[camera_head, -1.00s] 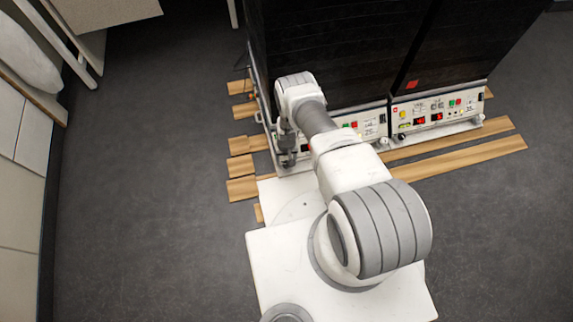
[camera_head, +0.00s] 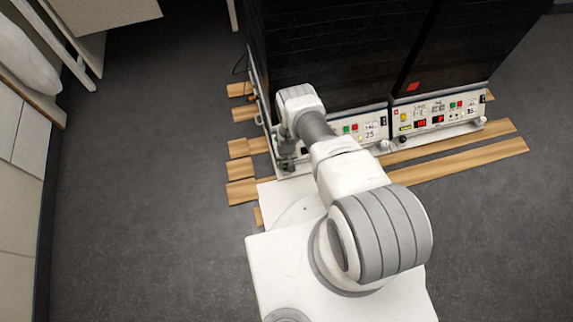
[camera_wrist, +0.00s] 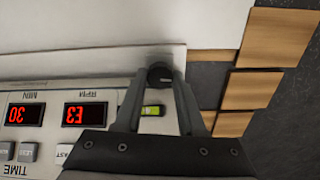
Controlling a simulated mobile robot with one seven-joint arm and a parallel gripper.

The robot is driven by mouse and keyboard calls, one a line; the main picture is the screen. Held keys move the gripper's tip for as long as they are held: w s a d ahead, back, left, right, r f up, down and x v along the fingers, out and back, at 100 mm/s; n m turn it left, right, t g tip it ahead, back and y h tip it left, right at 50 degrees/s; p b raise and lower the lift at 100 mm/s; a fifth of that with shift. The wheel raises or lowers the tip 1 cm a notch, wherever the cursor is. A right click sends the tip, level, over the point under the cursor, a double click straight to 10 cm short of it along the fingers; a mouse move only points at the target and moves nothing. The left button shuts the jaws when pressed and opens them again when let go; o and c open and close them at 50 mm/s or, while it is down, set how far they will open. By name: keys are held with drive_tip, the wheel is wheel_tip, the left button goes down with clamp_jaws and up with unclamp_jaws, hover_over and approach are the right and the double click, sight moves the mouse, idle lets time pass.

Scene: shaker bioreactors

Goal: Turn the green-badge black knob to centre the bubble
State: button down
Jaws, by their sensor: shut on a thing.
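The black knob (camera_wrist: 159,74) shows in the wrist view at the lower edge of the white machine front, between my gripper's fingertips. My gripper (camera_wrist: 160,80) is shut on it, a finger on each side. A yellow-green bubble vial (camera_wrist: 152,110) sits just behind the knob, between the fingers; the bubble in it is too small to place. No green badge can be made out. In the head view my gripper (camera_head: 287,163) is at the left machine's front left corner, and my wrist hides the knob there.
The wrist view shows a panel with red displays (camera_wrist: 87,115) left of the fingers. A second machine (camera_head: 438,115) stands to the right, with its own black knob (camera_head: 401,139) and vial. Wooden boards (camera_head: 460,157) lie on the dark floor. The floor at left is clear.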

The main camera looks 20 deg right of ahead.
drive_tip(key=shift+m, duration=0.8)
drive_tip(key=c, duration=0.5)
unclamp_jaws()
drive_tip(key=shift+r, duration=0.1)
wheel_tip(320, 180, up, 17)
drive_tip(key=p, duration=0.7)
drive_tip(key=shift+r+p, duration=0.15)
drive_tip(key=shift+p, duration=0.2)
drive_tip(key=shift+s, duration=0.1)
